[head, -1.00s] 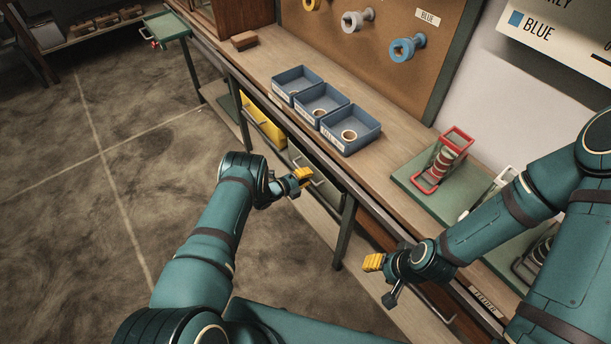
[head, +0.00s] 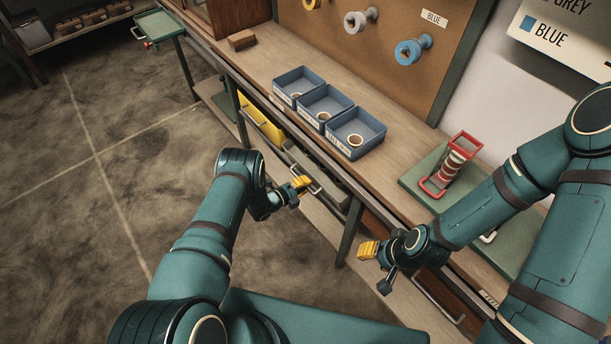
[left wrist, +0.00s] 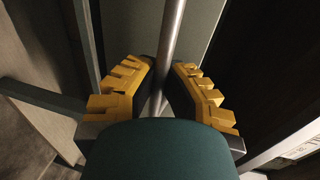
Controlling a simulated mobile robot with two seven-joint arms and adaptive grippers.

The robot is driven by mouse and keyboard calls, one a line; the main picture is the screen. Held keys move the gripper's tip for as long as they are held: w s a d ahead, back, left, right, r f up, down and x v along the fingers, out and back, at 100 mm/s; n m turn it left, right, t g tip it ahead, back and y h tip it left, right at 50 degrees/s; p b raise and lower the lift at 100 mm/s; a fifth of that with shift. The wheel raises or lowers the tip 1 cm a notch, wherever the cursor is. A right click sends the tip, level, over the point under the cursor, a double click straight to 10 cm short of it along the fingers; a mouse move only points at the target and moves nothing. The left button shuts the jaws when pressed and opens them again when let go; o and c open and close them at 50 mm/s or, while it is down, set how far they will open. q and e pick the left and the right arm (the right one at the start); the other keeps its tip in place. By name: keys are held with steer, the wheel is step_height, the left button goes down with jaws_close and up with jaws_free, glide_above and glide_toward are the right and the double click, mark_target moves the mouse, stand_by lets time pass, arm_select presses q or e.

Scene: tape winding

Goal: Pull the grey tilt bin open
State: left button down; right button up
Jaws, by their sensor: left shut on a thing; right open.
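The grey tilt bin (head: 327,183) hangs under the bench, to the right of a yellow bin. Its front panel (left wrist: 203,30) fills the upper middle of the left wrist view. My left gripper (head: 303,184) is at the bin's front. In the left wrist view its yellow fingers (left wrist: 164,95) are on either side of the bar handle (left wrist: 172,45), shut on it. The green wrist housing hides the lower part of the bar. How far the bin is tilted I cannot tell. My right gripper (head: 367,250) is open and empty in front of the bench.
The yellow bin (head: 262,124) is beside the grey one. Blue trays (head: 357,147) with tape rings stand on the bench above. A red-framed holder (head: 452,166) stands on a green mat at right. A bench leg (head: 349,230) is right of the grey bin. Floor at left is clear.

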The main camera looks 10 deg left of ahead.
arm_select(q)
steer(key=shift+s+a+f, duration=0.3)
steer(key=shift+s+f, duration=0.05)
steer(key=shift+f, duration=0.15)
steer(key=shift+s+a+f+b, duration=0.45)
steer(key=shift+s+f+b, duration=0.15)
steer(key=shift+b, duration=0.25)
arm_select(e)
steer(key=shift+w+f, duration=0.5)
steer(key=shift+f, duration=0.35)
arm_select(q)
steer(key=shift+a+f, duration=0.1)
arm_select(e)
steer(key=shift+f, duration=0.1)
arm_select(q)
steer(key=c, duration=1)
jaws_free()
steer(key=v, duration=1.2)
steer(key=shift+s+f, duration=0.1)
steer(key=shift+s, duration=0.05)
